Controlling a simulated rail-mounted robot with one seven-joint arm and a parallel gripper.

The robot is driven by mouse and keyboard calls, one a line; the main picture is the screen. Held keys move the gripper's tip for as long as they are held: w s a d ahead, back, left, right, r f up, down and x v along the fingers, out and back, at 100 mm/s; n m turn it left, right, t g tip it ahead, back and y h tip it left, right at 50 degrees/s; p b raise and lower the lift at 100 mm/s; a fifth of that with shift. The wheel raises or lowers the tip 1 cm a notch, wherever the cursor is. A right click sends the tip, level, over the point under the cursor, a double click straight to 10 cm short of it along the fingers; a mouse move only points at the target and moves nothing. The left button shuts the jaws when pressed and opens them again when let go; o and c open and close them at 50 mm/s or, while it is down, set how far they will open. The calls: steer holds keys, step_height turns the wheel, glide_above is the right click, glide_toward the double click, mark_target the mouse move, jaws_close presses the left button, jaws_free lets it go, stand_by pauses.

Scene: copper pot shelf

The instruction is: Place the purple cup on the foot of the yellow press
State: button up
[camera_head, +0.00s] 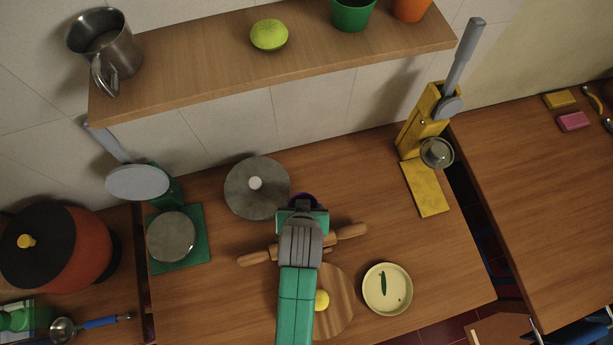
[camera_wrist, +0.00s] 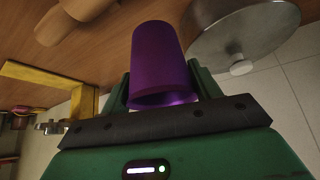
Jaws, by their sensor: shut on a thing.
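The purple cup (camera_wrist: 158,55) is between the two fingers of my gripper (camera_wrist: 161,88) in the wrist view, and the gripper is shut on it. In the head view only a thin purple edge of the cup (camera_head: 303,196) shows past my gripper (camera_head: 303,208), over the middle of the table. The yellow press (camera_head: 411,135) stands at the table's back right, with a grey lever pointing up and a round grey cup-like part at its front. Its flat yellow foot (camera_head: 428,192) lies on the table, bare at the front. Yellow press parts (camera_wrist: 50,78) also show at left in the wrist view.
A grey lid (camera_head: 250,190) lies left of the cup, a rolling pin (camera_head: 350,232) below it. A cream bowl (camera_head: 387,289) and a round board (camera_head: 338,300) are in front. A green press (camera_head: 190,252) stands left. A shelf (camera_head: 200,75) runs above the back.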

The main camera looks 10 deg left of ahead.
steer(key=shift+f+b, duration=0.55)
steer(key=shift+f, duration=3.05)
steer(key=shift+f, duration=0.2)
steer(key=o, duration=0.7)
steer(key=shift+r, duration=0.15)
steer(key=shift+o, duration=0.2)
steer(key=p+v, duration=0.2)
steer(key=v, duration=1)
